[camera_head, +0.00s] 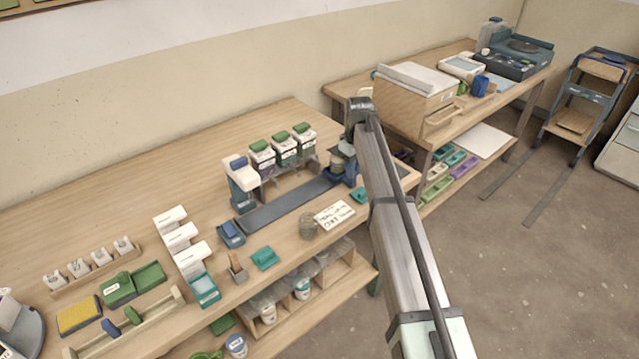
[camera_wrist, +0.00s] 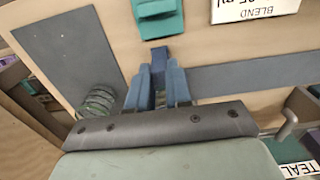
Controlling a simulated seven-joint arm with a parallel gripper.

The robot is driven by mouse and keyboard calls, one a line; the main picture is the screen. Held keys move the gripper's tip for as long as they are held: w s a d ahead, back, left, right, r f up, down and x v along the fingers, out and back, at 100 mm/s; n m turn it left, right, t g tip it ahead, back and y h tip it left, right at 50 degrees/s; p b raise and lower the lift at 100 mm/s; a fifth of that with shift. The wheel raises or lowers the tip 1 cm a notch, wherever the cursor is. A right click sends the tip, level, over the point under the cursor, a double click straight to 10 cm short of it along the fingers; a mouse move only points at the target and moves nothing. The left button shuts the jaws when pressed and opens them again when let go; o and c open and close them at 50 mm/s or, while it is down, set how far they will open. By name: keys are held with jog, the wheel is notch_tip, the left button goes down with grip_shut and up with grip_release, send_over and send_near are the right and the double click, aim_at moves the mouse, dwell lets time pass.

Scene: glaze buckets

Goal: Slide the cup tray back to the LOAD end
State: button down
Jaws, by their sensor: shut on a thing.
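In the wrist view, my gripper (camera_wrist: 158,70) is shut on a narrow blue handle (camera_wrist: 159,54), which looks like part of the cup tray. Most of the tray is hidden below the gripper body. A ribbed grey-green cup (camera_wrist: 97,101) shows just left of the fingers. In the head view, the cup (camera_head: 338,161) is at the right end of the dark slide strip (camera_head: 285,205), partly behind my arm. The gripper cannot be separated clearly from the blue parts there. No LOAD label is readable.
Several green-lidded canisters (camera_head: 284,148) stand on a rack behind the strip. A glass jar (camera_head: 309,226), a white card (camera_head: 334,214) and a teal block (camera_head: 265,258) lie in front. The strip left of the cup looks clear. A dark plate (camera_wrist: 65,45) lies left of the gripper.

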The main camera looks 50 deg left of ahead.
jog(key=c, duration=1.1)
grip_release()
jog(key=shift+r, duration=3.5)
